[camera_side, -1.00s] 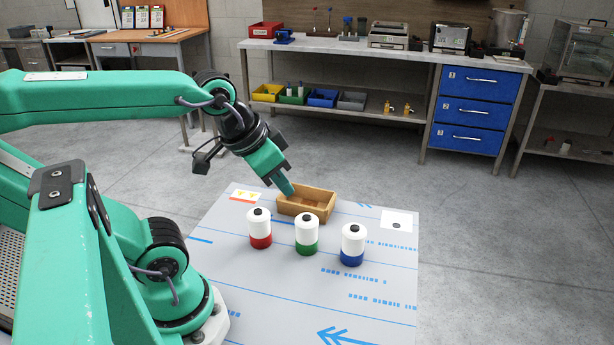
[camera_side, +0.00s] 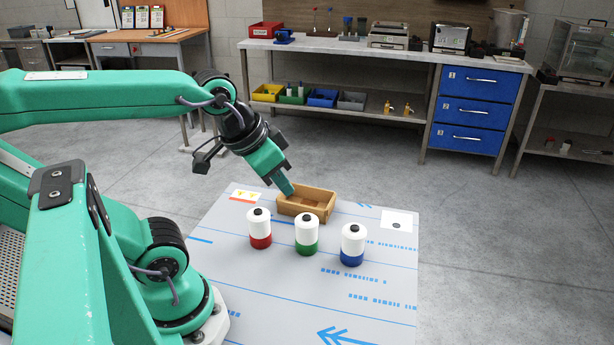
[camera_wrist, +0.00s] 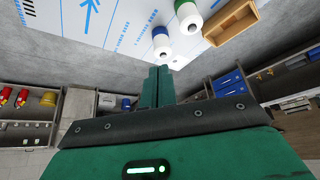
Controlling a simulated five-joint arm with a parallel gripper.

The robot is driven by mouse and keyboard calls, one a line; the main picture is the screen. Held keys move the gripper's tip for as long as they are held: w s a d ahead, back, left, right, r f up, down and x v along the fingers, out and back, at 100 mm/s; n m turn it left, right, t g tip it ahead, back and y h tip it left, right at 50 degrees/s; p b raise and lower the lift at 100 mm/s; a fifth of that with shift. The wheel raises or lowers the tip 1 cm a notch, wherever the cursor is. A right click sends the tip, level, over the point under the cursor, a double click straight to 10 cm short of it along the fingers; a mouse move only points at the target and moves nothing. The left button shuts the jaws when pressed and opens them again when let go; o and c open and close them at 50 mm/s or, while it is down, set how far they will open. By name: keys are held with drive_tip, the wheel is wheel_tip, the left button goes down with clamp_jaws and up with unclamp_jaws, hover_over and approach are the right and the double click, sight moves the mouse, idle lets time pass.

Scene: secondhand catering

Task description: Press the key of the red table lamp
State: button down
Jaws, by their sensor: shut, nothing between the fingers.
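The red table lamp (camera_side: 260,232) stands upright on the grey table in the side view, with a white upper body, a red base and a dark key (camera_side: 258,211) on top. My gripper (camera_side: 287,189) is shut and empty, tilted downward. In the picture it is above and to the right of the red lamp, apart from it, by the left end of the wooden box. My shut fingers also show in the wrist view (camera_wrist: 157,74), where I cannot see the red lamp.
The green lamp (camera_side: 306,235) and blue lamp (camera_side: 352,244) stand to the right of the red one. The open wooden box (camera_side: 318,207) sits behind them. A white card with a dark spot (camera_side: 397,221) lies at the right edge. The table's front is clear.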

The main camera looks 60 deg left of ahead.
drive_tip(key=a+n, duration=0.1)
drive_tip(key=n+g, duration=0.6)
drive_tip(key=n, duration=0.2)
hover_over(258, 210)
drive_tip(key=shift+w+a+f, duration=0.2)
drive_tip(key=shift+w+a, duration=0.05)
drive_tip(key=shift+w, duration=0.15)
drive_tip(key=shift+f, duration=0.15)
drive_tip(key=f, duration=1.3)
drive_tip(key=shift+s+d+f, duration=0.25)
drive_tip(key=shift+s+f, duration=0.1)
drive_tip(key=shift+f, duration=0.05)
